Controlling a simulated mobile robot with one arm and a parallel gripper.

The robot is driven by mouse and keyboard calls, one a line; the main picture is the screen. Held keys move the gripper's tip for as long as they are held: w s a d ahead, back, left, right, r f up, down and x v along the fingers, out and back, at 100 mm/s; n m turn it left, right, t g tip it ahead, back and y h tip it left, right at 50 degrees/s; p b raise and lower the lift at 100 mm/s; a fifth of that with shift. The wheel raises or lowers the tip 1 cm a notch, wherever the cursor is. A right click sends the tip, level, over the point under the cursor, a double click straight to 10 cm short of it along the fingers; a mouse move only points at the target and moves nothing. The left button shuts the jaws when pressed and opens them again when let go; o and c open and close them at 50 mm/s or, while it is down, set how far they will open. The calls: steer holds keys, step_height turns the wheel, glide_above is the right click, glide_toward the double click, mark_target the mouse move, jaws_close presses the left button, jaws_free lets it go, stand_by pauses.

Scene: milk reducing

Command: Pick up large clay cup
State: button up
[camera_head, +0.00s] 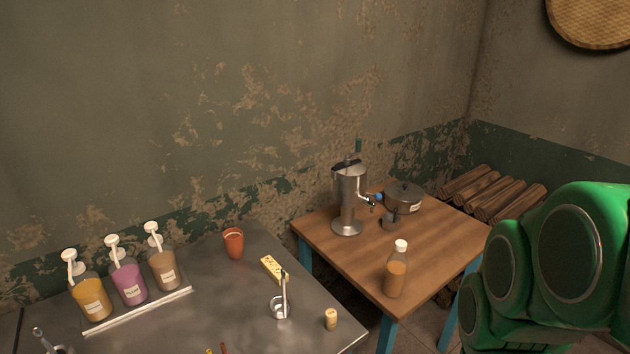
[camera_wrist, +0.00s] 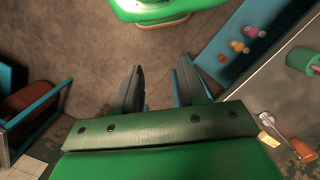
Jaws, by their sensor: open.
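The clay cup (camera_head: 234,243), orange-brown and upright, stands toward the back of the grey counter in the head view, right of the pump bottles. No other clay cup shows there for comparing size. My gripper (camera_wrist: 160,88) shows in the wrist view with its two dark fingers apart and nothing between them, over the brown floor. In the head view my green arm is at the lower right, well away from the cup; the fingers do not show there.
Three pump bottles (camera_head: 128,283) stand left of the cup. The wooden table (camera_head: 440,240) holds a metal dispenser (camera_head: 349,190), a pot (camera_head: 404,195) and a bottle (camera_head: 396,274).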

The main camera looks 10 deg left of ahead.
steer(key=o, duration=1)
steer(key=shift+c, duration=0.2)
